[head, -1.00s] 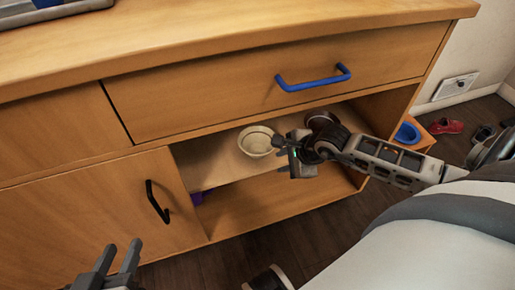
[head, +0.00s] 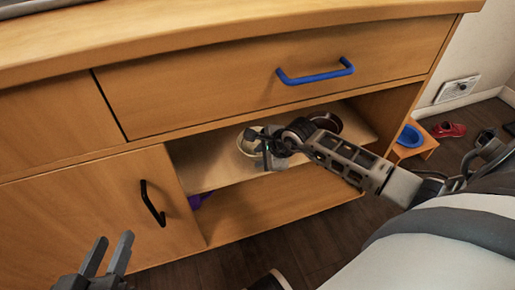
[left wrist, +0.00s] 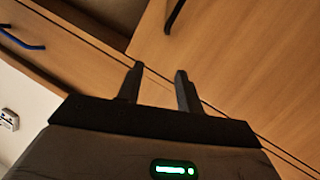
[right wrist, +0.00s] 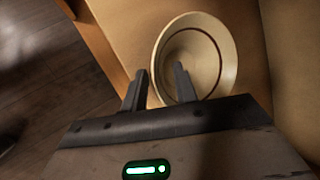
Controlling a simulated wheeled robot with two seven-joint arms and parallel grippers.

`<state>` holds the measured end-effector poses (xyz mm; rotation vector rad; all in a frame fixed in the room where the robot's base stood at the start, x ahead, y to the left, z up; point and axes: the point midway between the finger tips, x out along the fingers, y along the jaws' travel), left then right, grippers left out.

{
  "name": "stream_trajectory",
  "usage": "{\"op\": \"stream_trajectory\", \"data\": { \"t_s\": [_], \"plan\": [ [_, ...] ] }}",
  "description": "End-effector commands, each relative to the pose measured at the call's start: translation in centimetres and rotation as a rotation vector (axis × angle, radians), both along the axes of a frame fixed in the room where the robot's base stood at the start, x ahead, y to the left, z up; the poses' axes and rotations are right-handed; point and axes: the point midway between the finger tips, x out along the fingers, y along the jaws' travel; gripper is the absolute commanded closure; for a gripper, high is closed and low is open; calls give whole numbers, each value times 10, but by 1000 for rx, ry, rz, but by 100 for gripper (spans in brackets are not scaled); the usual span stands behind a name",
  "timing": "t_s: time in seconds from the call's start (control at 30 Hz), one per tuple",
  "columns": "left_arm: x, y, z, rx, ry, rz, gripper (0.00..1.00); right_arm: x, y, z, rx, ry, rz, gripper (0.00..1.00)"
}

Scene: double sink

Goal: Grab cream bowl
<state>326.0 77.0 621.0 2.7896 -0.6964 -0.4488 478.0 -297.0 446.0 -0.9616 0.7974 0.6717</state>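The cream bowl (head: 245,146) sits upright on the open cupboard shelf. My right gripper (head: 262,150) is over its right side and partly hides it in the head view. In the right wrist view the bowl (right wrist: 205,45) is just ahead of my open right gripper (right wrist: 160,82). One fingertip overlaps the bowl's inside and the other is outside the rim; contact cannot be told. My left gripper (head: 108,255) is open and empty, low in front of the cupboard door; its fingers also show in the left wrist view (left wrist: 158,80).
A dark red round dish (head: 326,121) is on the shelf right of the bowl, beside my right arm. The shelf (head: 205,170) lies under a drawer with a blue handle (head: 315,75). A closed door with a black handle (head: 152,203) is at left. A purple object (head: 200,200) is below.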

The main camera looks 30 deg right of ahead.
Motion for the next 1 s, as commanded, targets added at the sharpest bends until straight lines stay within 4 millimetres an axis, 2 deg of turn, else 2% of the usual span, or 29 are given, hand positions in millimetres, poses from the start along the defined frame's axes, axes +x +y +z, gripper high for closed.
{"op": "stream_trajectory", "data": {
  "t_s": [0.07,0.1,0.17,0.57,0.77,0.87,1.0],
  "plan": [
    [1,0,1,-1,-2,1,64,0,0,0,0,0,0,74],
    [1,0,1,-1,-2,1,64,0,0,0,0,0,0,85],
    [1,0,1,-1,-1,2,64,0,0,0,0,0,0,100],
    [0,0,-1,2,6,3,64,0,0,3,1,-1,0,100],
    [-1,2,2,32,7,6,64,0,0,20,-1,-3,1,100],
    [-1,3,-2,53,16,8,64,-18,-6,17,-3,4,1,100],
    [-4,5,-3,92,31,7,64,-54,-15,17,-5,7,2,100]
  ]
}}
